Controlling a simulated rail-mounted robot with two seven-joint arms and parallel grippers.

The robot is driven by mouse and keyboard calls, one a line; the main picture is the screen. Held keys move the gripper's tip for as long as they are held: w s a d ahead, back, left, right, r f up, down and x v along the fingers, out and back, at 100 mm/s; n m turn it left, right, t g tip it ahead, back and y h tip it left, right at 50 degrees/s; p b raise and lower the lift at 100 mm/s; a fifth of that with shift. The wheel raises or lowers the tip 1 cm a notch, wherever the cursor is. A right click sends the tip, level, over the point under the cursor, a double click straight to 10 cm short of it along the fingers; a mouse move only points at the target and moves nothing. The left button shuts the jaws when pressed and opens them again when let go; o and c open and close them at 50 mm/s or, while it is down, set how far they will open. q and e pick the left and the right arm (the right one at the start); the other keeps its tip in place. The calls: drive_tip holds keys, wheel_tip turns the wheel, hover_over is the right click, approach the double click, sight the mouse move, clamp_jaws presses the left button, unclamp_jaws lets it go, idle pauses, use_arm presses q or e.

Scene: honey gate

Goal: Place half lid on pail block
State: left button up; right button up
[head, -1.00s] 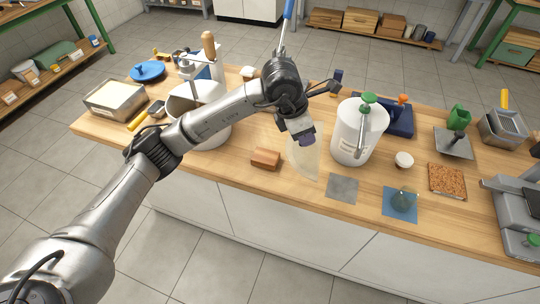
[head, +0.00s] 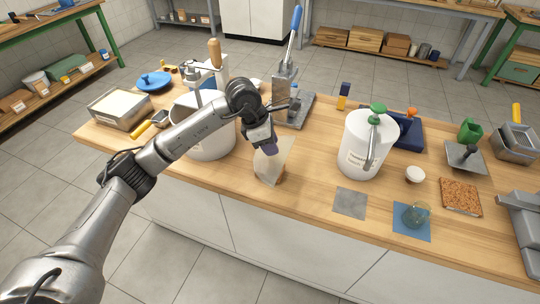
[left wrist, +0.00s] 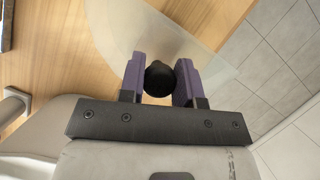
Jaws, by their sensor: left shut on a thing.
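The half lid (head: 268,162) is a clear, see-through half disc with a black knob (left wrist: 160,79). My left gripper (head: 268,146) is shut on the knob, with a purple finger on each side of it in the left wrist view. The lid hangs tilted near the table's front edge. A small brown block (head: 282,179), likely the pail block, shows at the lid's lower edge; most of it is hidden behind the lid. Whether lid and block touch, I cannot tell. In the left wrist view the lid (left wrist: 150,40) spreads out beyond the fingers. My right gripper is not in view.
A large white pail (head: 208,140) stands left, behind my arm. A white lidded container (head: 362,148) with a green knob stands right. A grey square (head: 350,203) and a blue mat (head: 403,232) with a glass vessel lie in front. Clear wood lies between lid and container.

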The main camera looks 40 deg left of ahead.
use_arm(q)
drive_tip(key=shift+f+b, duration=0.9)
drive_tip(key=shift+f, duration=1.1)
drive_tip(key=shift+f, duration=0.15)
drive_tip(key=o, duration=1)
drive_tip(key=shift+c, duration=0.2)
